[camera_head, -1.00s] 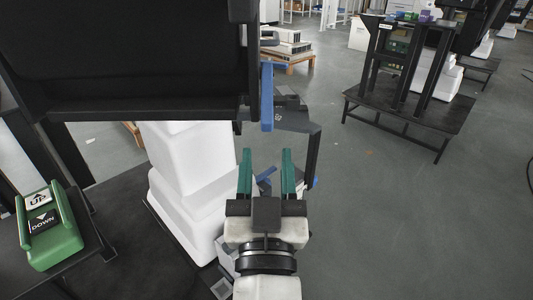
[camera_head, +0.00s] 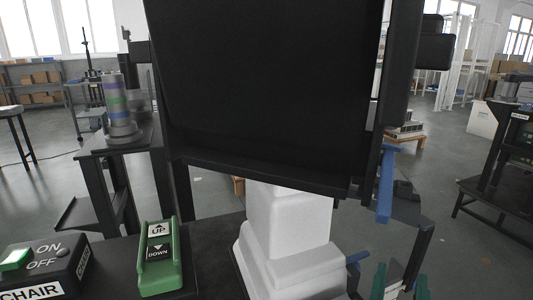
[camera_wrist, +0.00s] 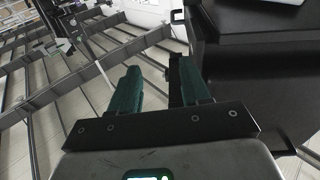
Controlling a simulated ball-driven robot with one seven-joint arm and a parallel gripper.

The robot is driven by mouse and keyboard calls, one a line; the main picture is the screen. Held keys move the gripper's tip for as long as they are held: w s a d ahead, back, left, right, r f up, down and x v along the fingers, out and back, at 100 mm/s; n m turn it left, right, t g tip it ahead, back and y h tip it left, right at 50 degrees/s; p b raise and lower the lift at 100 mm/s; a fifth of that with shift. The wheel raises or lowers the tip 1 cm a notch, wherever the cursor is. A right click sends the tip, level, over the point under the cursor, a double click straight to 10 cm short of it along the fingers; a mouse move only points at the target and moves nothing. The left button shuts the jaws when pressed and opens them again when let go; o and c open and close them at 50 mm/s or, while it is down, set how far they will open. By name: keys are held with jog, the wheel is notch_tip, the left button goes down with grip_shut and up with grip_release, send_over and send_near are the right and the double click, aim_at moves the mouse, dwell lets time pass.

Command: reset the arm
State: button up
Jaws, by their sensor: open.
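My gripper (camera_head: 400,276) is at the bottom right of the head view, cut off by the lower edge, with its two green fingers pointing up. In the wrist view my gripper (camera_wrist: 160,78) shows its green fingers apart with nothing between them. A dark upright structure stands close by on the right of the wrist view. The rest of my arm is out of the head view.
A large black chair-like panel (camera_head: 265,90) fills the centre, above a white stepped column (camera_head: 290,235). A green UP/DOWN control (camera_head: 158,258) and a CHAIR ON/OFF box (camera_head: 45,265) stand at lower left. A blue lever (camera_head: 385,185) hangs right of the panel.

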jog(key=s+d+f+g+y, duration=0.25)
jog(key=d+f+g, duration=0.45)
jog(key=f, duration=0.6)
jog(key=s+f+n+g+y, duration=0.5)
jog(key=s+f+g+y, duration=0.3)
jog(key=s+f, duration=1.3)
notch_tip(320, 180, up, 27)
jog(key=w+p, duration=0.1)
jog(key=p, duration=2.6)
jog(key=shift+g+h+p, duration=0.35)
jog(key=shift+g+p, duration=0.05)
